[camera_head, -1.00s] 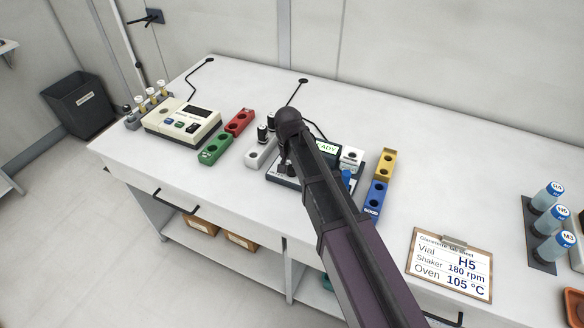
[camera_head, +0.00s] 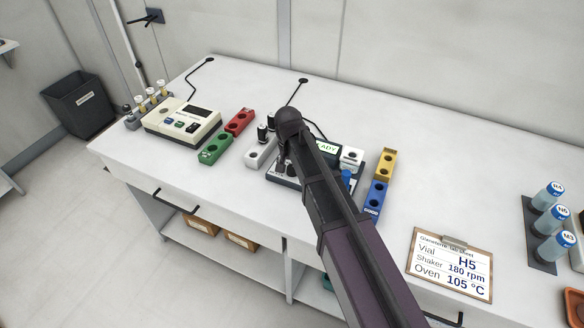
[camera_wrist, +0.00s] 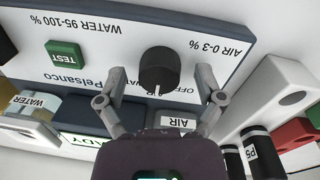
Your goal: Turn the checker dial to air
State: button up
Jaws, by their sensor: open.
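The checker (camera_head: 283,183) stands mid-bench in the head view, largely hidden behind my arm. In the wrist view its panel (camera_wrist: 213,30) appears upside down. The AIR 0-3 % label (camera_wrist: 228,52) lies right of the dial, and WATER 95-100 lies to the upper left. My gripper (camera_wrist: 161,78) is open, with one finger on each side of the dial. Gaps show between the fingers and the dial. In the head view, my arm mostly hides the dial.
A green TEST button (camera_wrist: 64,55) is on the panel left of the dial. Coloured blocks stand close around the checker: green (camera_head: 214,150), red (camera_head: 239,121), yellow (camera_head: 387,164) and blue (camera_head: 375,197). A clipboard (camera_head: 450,266) lies to the right.

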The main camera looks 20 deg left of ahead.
aim_at(290, 169)
jog(key=shift+n, duration=0.4)
jog(key=n, duration=0.3)
jog(key=shift+n, duration=0.3)
jog(key=n, duration=0.4)
notch_tip(290, 169, up, 14)
jog(key=p, duration=1.4)
jog(key=d+f+m+b, duration=0.3)
jog(key=d+f+b, duration=0.1)
jog(key=d, duration=1.1)
jog(key=s+d+f+m+b, duration=0.1)
jog(key=d+f+m+b, duration=0.3)
jog(key=d, duration=1.2)
jog(key=shift+s+f, duration=0.2)
jog(key=shift+s, duration=0.1)
jog(key=shift+d, duration=0.1)
jog(key=s+d+m, duration=0.2)
jog(key=s+d, duration=0.2)
jog(key=d, duration=0.5)
jog(key=shift+s+d+r+m+y, duration=0.2)
jog(key=shift+s+d+m+y, duration=0.1)
jog(key=shift+m, duration=0.1)
